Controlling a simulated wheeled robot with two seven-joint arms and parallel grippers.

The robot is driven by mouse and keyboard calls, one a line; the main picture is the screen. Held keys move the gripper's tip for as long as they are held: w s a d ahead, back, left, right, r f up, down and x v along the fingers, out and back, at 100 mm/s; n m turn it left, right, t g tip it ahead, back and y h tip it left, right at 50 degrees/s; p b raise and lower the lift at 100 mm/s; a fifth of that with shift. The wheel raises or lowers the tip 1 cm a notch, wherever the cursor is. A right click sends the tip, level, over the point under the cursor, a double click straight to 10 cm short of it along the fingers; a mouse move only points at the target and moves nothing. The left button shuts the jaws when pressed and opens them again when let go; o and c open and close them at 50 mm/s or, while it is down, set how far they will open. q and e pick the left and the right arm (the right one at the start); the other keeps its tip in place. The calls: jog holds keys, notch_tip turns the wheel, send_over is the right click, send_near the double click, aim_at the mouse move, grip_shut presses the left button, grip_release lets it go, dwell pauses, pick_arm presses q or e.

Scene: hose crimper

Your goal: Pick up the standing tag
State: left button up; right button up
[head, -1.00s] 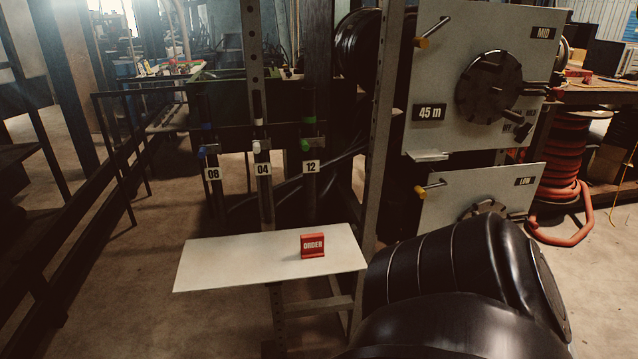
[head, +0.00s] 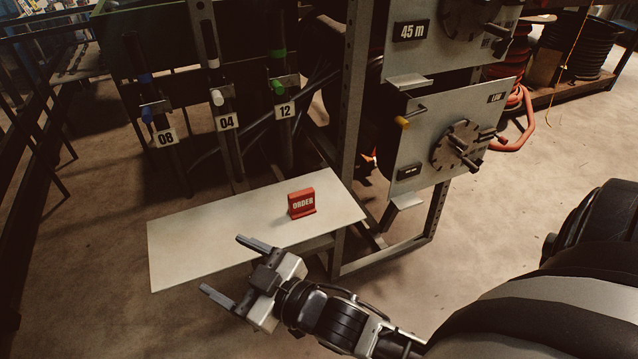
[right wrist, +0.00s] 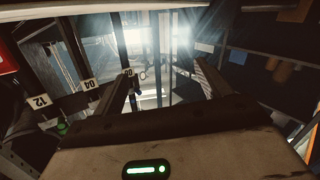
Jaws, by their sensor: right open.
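The red standing tag (head: 302,203), marked ORDER, stands upright on the white shelf (head: 190,238), right of the shelf's middle. My right gripper (head: 228,266) is open and empty at the shelf's front edge, to the left of the tag and nearer to me in the head view. Its fingers point left, away from the tag. In the right wrist view, the two fingers of my right gripper (right wrist: 165,78) are spread with nothing between them. A red patch at the left edge of that view may be the tag. My left gripper is not in view.
Posts with number plates 08 (head: 166,138), 04 (head: 227,122) and 12 (head: 285,110) stand behind the shelf. A metal upright (head: 352,120) and a grey panel with a dial (head: 440,125) stand to the right. The shelf left of the tag is clear.

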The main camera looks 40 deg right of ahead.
jog(key=w+a+r+n+g+y, duration=0.25)
jog(key=a+r+n+y, duration=0.55)
jog(key=r+n+y, duration=0.4)
jog(key=n+g+h+p, duration=0.3)
jog(key=n+g+h, duration=1.1)
jog(key=h, duration=0.4)
send_over(303, 194)
jog(key=a, duration=0.1)
jog(key=shift+n+t, duration=0.35)
jog(key=shift+n, duration=0.05)
jog(key=f, duration=0.9)
jog(key=shift+s+f, duration=0.2)
jog(key=shift+f, duration=0.2)
jog(key=f, duration=0.1)
jog(key=f+p, duration=0.1)
jog(key=f, duration=0.3)
jog(key=shift+w+d+f, duration=0.2)
jog(key=shift+d, duration=0.2)
jog(key=shift+f, duration=0.45)
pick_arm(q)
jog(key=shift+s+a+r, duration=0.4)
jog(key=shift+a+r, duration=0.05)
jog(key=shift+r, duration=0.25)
